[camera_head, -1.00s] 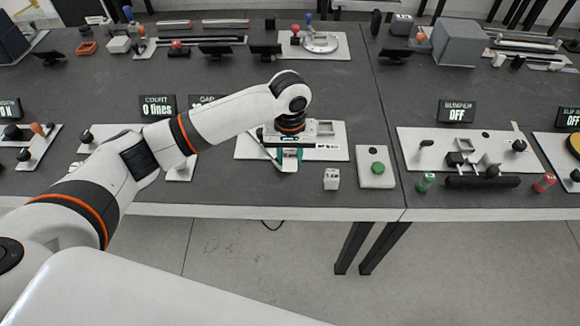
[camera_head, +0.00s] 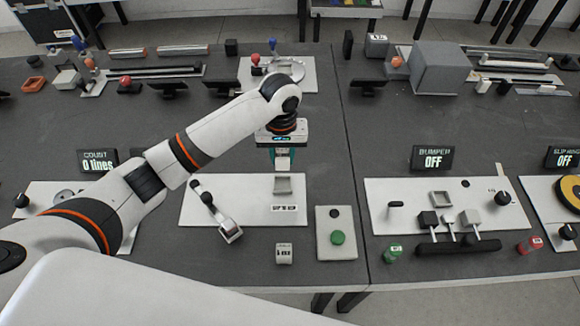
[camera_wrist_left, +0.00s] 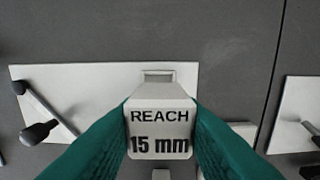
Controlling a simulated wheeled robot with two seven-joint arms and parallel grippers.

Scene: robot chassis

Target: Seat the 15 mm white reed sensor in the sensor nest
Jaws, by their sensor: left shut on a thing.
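My left gripper (camera_head: 283,150) is shut on the white reed sensor (camera_wrist_left: 160,125), a block marked "REACH 15 mm" in the left wrist view. In the head view the sensor (camera_head: 283,163) shows below the green fingers. It is held above the back part of a white plate (camera_head: 255,212). A small square nest (camera_head: 283,185) stands on that plate, just in front of the gripper in the head view. The nest (camera_wrist_left: 157,76) also shows beyond the sensor in the left wrist view. The sensor appears apart from the nest. My right gripper is not in view.
A black-knobbed lever (camera_head: 203,197) with a pale end piece (camera_head: 230,231) lies on the plate's left. Another white labelled block (camera_head: 284,253) stands in front. A green-button box (camera_head: 337,238) is to the right. The bumper panel (camera_head: 440,205) stands farther right.

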